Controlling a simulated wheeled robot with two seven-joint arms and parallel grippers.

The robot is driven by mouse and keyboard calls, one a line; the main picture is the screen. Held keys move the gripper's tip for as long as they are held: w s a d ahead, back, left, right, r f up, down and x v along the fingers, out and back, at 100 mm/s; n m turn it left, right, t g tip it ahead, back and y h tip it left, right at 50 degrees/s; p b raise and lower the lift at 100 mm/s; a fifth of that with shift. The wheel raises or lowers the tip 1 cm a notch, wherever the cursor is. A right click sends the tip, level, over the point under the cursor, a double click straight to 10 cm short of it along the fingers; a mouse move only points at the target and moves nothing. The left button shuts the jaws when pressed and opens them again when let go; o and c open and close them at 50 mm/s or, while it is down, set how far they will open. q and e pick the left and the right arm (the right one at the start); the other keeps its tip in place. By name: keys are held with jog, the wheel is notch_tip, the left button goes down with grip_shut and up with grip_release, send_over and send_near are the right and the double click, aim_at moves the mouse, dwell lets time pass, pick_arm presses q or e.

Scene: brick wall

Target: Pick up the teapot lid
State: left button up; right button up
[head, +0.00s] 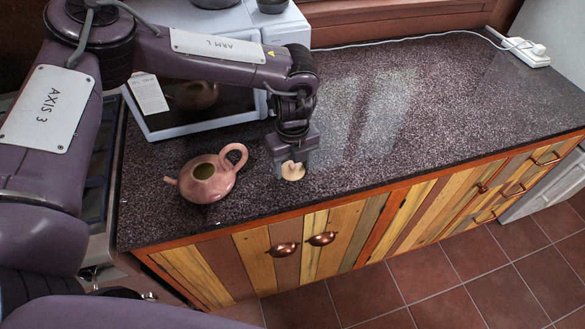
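The teapot lid (293,174), small and pinkish tan with a knob, is at the countertop right of the teapot. The pink teapot (203,184) stands uncovered, its opening showing, spout to the left and looped handle to the right. My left gripper (293,168) points down over the lid. Its two fingers are apart, one on each side of the lid, and partly hide it. I see no clear grip on the knob. My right gripper is not in view.
A white microwave (208,122) with dark bowls on top stands behind the teapot. The dark speckled countertop (400,120) is clear to the right, up to a white power strip (526,52) with a cable. The counter's front edge is close to the lid.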

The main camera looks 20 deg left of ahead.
pick_arm(q)
jog(key=c, duration=0.5)
jog(key=shift+o, duration=0.2)
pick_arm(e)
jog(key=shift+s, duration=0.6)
pick_arm(q)
jog(key=shift+r, duration=0.1)
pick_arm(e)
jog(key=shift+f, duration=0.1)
